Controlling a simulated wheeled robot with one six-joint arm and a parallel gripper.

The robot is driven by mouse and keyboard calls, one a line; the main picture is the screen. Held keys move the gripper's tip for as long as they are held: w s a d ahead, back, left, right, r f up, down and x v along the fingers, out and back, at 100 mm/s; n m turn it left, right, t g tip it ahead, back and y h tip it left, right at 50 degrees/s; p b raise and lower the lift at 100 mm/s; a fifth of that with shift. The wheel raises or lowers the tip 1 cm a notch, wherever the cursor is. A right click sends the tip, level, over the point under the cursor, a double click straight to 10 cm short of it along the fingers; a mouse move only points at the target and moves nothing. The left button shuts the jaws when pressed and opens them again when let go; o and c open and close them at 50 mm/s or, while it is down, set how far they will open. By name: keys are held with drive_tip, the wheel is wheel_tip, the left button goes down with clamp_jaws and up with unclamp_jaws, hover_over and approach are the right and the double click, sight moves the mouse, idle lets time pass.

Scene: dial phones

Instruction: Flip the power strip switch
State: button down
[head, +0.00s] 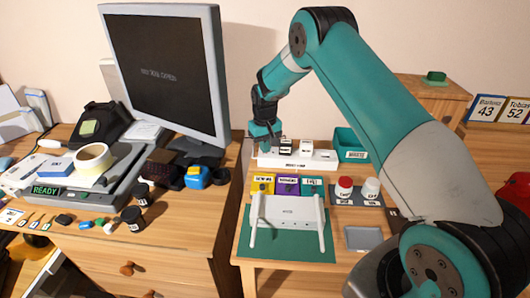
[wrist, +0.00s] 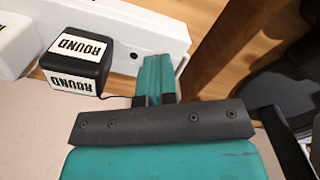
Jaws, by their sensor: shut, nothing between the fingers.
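The white power strip (head: 318,161) lies near the back of the right-hand table, with several plugs or adapters on it. Its label is too small to read. In the wrist view the strip (wrist: 125,22) runs across the top, with a black adapter (wrist: 76,60) marked ROUND beside my gripper. A small dark round spot shows on the strip's side. My gripper (head: 267,146) is shut and empty at the strip's left end, pointing down; in the wrist view my gripper (wrist: 158,72) overlaps the strip's edge. I cannot tell whether it touches. The switch is not visible, perhaps hidden by the fingers.
A white router (head: 288,212) with two antennas stands on a green mat (head: 285,248) in front. A teal bin (head: 350,145) is right of the strip. Red and white containers stand front right. A monitor (head: 165,70) stands to the left, across a gap between tables.

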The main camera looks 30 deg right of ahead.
drive_tip(key=shift+f, duration=0.2)
drive_tip(key=shift+r, duration=0.15)
drive_tip(key=shift+r+p, duration=2.3)
drive_tip(key=shift+r, duration=1.1)
